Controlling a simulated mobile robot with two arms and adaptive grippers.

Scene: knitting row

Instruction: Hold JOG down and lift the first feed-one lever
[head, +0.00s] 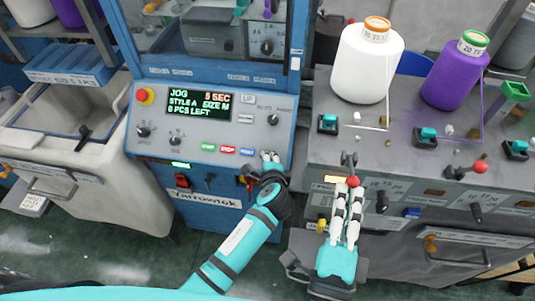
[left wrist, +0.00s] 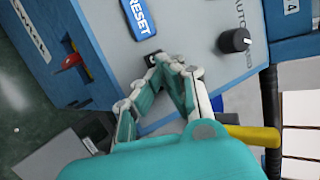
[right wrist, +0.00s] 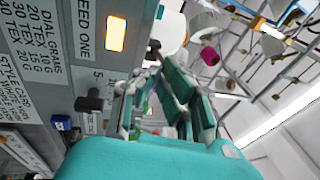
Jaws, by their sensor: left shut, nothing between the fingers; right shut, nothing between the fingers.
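The blue knitting machine's display (head: 200,103) reads JOG and 5 SEC. My left gripper (head: 270,157) is shut and empty, its tips at the panel right of the blue RESET button (head: 247,152). In the left wrist view the tips (left wrist: 168,62) are at a small black button (left wrist: 150,58), apparently touching it; its label is hidden. The first feed-one lever, with a red ball (head: 353,181), is at the tips of my right gripper (head: 347,188), which is shut and empty. Contact or lever angle cannot be told. In the right wrist view a FEED ONE label (right wrist: 84,25) shows beside the fingers.
A lit amber lamp (right wrist: 116,33) is beside the label. A white cone (head: 366,62) and a purple cone (head: 455,75) stand on the grey unit. Another red-ball lever (head: 480,166) is to the right. A black knob (right wrist: 92,102) is near my right fingers.

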